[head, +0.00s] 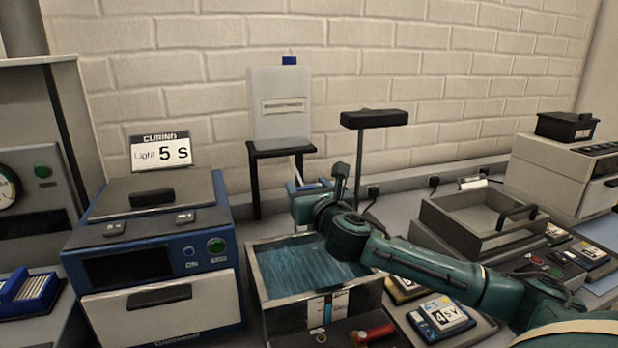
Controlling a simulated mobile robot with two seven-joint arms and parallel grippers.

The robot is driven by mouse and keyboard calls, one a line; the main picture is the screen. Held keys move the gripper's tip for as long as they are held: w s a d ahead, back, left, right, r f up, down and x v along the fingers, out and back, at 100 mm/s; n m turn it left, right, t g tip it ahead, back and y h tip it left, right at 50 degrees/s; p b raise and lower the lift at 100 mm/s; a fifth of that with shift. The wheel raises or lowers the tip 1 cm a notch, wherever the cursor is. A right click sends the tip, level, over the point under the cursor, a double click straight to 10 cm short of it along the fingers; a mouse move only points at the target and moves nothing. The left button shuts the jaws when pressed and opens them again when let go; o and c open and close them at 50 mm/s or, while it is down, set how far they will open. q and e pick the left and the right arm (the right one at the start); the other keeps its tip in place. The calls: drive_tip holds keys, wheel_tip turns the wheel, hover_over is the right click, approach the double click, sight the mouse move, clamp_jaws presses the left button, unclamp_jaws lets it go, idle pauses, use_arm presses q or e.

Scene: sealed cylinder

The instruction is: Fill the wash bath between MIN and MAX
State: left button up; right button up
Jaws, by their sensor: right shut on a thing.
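The wash bath (253,275) is an open-topped metal box in the middle, holding blue rippled liquid (318,268). A level gauge (328,309) with a blue column and a red mark is on its front wall; the MIN and MAX lettering is too small to read. A white container (280,105) with a blue cap stands on a black stand behind the bath. A pale spout with a blue tap (303,187) is below it. My right gripper (306,201) is shut on what looks like this tap; its fingers are partly hidden by my wrist. My left gripper is out of view.
A blue curing unit (155,250) with a "5 S" sign stands close left of the bath. A lidless grey tray unit (480,222) is to the right. Labelled packs (440,316) and a red-handled item (373,333) lie near the front. A black lamp-like post (374,118) stands behind.

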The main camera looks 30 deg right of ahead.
drive_tip(key=o, duration=1)
drive_tip(key=shift+s, duration=0.1)
drive_tip(key=b+v, duration=0.1)
drive_tip(key=v, duration=1.2)
drive_tip(key=shift+b, duration=0.35)
drive_tip(key=shift+f, duration=0.1)
